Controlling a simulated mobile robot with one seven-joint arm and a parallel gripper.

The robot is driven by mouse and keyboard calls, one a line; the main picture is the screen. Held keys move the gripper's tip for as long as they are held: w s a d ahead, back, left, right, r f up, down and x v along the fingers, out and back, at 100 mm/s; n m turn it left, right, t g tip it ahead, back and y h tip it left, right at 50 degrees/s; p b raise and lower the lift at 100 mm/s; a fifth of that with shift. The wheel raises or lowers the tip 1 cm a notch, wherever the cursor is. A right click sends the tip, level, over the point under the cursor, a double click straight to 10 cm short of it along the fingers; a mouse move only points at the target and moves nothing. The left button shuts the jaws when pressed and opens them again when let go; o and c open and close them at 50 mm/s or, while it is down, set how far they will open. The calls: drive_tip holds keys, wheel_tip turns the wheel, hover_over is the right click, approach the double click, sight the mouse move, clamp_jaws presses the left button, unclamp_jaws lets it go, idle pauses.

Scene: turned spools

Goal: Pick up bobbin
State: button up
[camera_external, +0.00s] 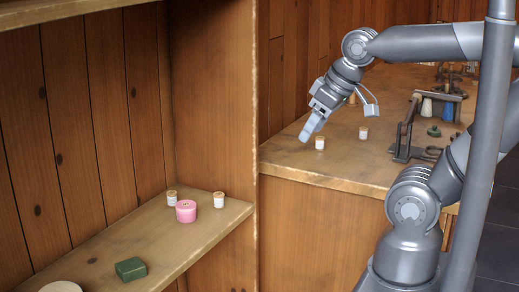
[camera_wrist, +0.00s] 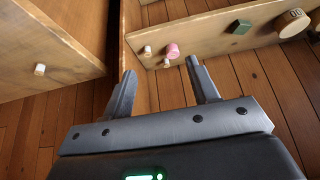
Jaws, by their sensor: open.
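Several small pale bobbin-like spools are in view. In the external view, one spool (camera_external: 320,143) stands near the bench's front edge, and another (camera_external: 363,133) stands to its right. Two more stand on the lower shelf, one at the left (camera_external: 171,198) and one at the right (camera_external: 218,200), with a pink spool-like piece (camera_external: 186,211) between them. My gripper (camera_external: 308,131) is above the bench edge, just left of and above the nearest bench spool, apart from it. In the wrist view my gripper (camera_wrist: 161,68) is open, with nothing between its fingers. A bench spool (camera_wrist: 39,70) shows left of the fingers.
The shelf (camera_external: 95,262) also carries a green block (camera_external: 130,268) and a round pale piece (camera_external: 62,287). On the bench (camera_external: 285,160), a dark metal-and-wood rack (camera_external: 405,140) stands right of the spools. A wooden partition (camera_external: 215,90) divides shelf and bench.

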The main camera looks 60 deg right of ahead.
drive_tip(key=w+d+r+m+g, duration=0.1)
drive_tip(key=w+d+r+m, duration=0.1)
drive_tip(key=w+d+m, duration=0.65)
drive_tip(key=m+g, duration=0.5)
drive_tip(key=m, duration=1.6)
hover_over(320, 138)
drive_tip(key=a, duration=0.1)
wheel_tip(320, 138, down, 14)
drive_tip(key=f, duration=0.5)
drive_tip(key=shift+w+d+f, duration=0.1)
drive_tip(key=shift+w+f, duration=0.15)
drive_tip(key=shift+f, duration=0.05)
drive_tip(key=f, duration=0.2)
drive_tip(key=d+f, duration=0.1)
drive_tip(key=f, duration=0.2)
drive_tip(key=shift+s, duration=0.2)
drive_tip(key=shift+c, duration=0.2)
